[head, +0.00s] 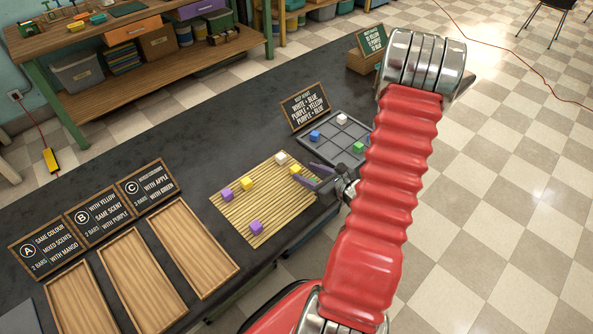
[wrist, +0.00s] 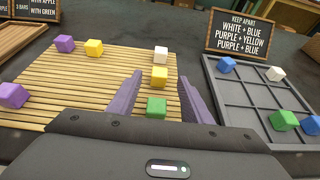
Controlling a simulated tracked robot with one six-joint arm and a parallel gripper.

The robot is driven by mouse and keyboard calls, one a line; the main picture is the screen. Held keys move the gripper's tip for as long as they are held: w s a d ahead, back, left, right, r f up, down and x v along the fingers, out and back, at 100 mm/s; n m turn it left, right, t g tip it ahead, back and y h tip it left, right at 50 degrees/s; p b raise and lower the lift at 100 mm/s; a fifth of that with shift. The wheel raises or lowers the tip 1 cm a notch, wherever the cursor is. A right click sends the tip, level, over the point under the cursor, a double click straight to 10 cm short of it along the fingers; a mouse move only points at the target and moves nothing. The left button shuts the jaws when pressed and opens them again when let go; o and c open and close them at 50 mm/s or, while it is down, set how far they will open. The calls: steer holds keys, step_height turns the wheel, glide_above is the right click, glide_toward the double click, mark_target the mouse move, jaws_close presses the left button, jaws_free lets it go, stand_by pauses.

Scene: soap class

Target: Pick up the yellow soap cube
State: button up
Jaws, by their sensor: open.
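My gripper (head: 307,174) is open, with purple fingers, low over the right side of a bamboo mat. One yellow soap cube (head: 296,170) is by its fingertips. In the wrist view this yellow cube (wrist: 159,77) shows between the fingertips (wrist: 160,80), and I cannot tell if they touch it. A green cube (wrist: 156,107) shows nearer the palm between the fingers; it is hidden in the head view. A second yellow cube (head: 247,184) sits farther left on the mat, beside a purple cube (head: 227,195).
A white cube (head: 281,158) is just behind the near yellow one. Another purple cube (head: 256,228) is at the mat's front. A dark gridded tray (wrist: 240,100) with blue, white and green cubes lies to the right. Three wooden trays (head: 192,247) stand left.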

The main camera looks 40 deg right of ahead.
mark_target(298, 170)
steer(key=shift+w+f, duration=0.15)
steer(key=shift+w, duration=0.15)
steer(key=shift+f+x, duration=0.15)
steer(key=shift+x, duration=1.15)
steer(key=shift+f+x, duration=0.15)
steer(key=shift+x, duration=1.15)
steer(key=shift+s, duration=0.1)
steer(key=shift+c, duration=0.6)
steer(key=c, duration=1)
steer(key=shift+r, duration=0.15)
steer(key=shift+r, duration=4.85)
